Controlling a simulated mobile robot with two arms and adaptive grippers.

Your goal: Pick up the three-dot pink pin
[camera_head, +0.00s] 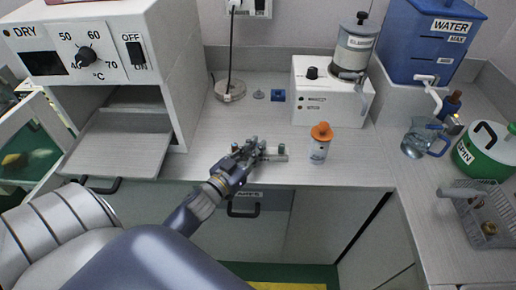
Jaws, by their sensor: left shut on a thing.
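My left gripper (256,150) reaches over the counter near its front edge, at a small pale rack (273,157). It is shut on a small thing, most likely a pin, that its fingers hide. A few small dark greenish tops show around the fingers and at the rack's right end. I cannot make out any pink or dots on them at this size. My right gripper is not in view.
An orange-capped bottle (319,145) stands just right of the rack. A white dryer (101,52) with an open tray is at left. A white machine (327,95), blue water tank (424,45), glass jug (416,140), green spinner (481,155) and wire basket (485,215) stand right.

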